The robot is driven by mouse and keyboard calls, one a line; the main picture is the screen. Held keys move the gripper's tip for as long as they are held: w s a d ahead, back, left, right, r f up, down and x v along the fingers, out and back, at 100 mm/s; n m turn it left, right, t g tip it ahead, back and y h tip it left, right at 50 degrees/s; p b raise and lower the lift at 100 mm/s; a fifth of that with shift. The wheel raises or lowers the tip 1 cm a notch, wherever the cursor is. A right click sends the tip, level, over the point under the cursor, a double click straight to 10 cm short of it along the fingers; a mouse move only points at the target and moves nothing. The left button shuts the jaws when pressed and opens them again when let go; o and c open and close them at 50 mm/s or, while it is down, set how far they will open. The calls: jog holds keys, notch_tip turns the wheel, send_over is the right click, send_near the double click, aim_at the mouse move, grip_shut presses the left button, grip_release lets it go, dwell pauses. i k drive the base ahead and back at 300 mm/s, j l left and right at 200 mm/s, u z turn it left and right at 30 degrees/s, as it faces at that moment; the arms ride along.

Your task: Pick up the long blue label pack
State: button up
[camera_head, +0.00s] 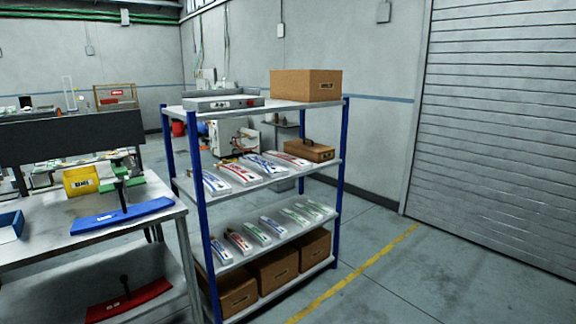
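My gripper is not in view. On the middle shelf of the blue-posted rack, several long white packs lie side by side. The leftmost has blue markings (213,183), beside it is one with red markings (240,173), then another with blue markings (265,166), and one with red at the right (290,159). The print is too small to read, so I cannot tell which blue one is the long blue label pack.
The rack (340,160) carries a cardboard box (305,86) on top and boxes (278,268) at the bottom. A workbench (160,222) at left holds a blue curved piece (95,222) and a yellow part (82,181). Floor (400,270) right of the rack is clear up to the shutter (500,130).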

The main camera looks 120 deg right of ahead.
aim_at(274, 170)
jog(key=z, duration=0.4)
jog(key=l+z, duration=0.1)
jog(key=z, duration=0.7)
jog(key=l+z, duration=0.1)
jog(key=z, duration=0.7)
jog(key=i+l+z, duration=0.1)
jog(key=l+z, duration=0.15)
jog(key=z, duration=0.2)
jog(key=i+l+z, duration=0.1)
jog(key=l+z, duration=0.2)
jog(key=z, duration=0.2)
jog(key=i+l+z, duration=0.15)
jog(key=z, duration=0.3)
